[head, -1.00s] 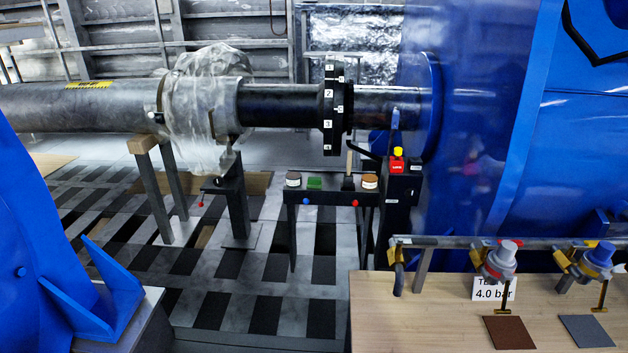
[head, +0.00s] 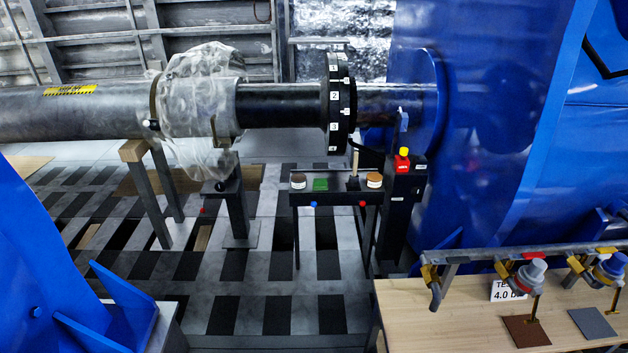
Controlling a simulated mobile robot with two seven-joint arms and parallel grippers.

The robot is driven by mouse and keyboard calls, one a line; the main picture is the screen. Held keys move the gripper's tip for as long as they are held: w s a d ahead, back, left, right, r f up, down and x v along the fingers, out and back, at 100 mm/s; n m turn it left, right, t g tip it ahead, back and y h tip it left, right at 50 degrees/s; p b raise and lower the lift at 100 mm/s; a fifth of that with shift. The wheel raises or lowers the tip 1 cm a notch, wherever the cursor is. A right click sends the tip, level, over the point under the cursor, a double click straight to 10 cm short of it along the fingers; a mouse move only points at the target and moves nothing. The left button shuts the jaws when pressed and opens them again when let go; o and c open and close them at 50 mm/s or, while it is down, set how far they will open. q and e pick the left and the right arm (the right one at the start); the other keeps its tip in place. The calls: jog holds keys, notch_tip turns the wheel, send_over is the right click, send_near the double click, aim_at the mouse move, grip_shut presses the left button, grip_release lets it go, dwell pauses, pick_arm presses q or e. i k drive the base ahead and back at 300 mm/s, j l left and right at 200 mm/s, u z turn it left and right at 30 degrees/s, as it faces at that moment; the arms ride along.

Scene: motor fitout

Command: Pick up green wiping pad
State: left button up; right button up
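The green wiping pad (head: 320,184) lies on top of a small black stand (head: 336,199) below the flanged shaft. Neither of my grippers shows in the head view.
A wooden bench (head: 440,315) with valves and pads stands at the lower right. A control box with a red and yellow button (head: 402,160) rises right of the stand. Blue structures flank both sides. The chequered floor (head: 260,290) before the stand looks clear.

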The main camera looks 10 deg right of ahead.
aim_at(319, 183)
jog(key=i, duration=0.55)
jog(key=i+j+z, duration=0.1)
jog(key=i, duration=0.4)
jog(key=i+j, duration=0.15)
jog(key=i, duration=0.4)
jog(key=i+j+z, duration=0.1)
jog(key=i, duration=0.45)
jog(key=i+j+z, duration=0.1)
jog(key=i, duration=0.45)
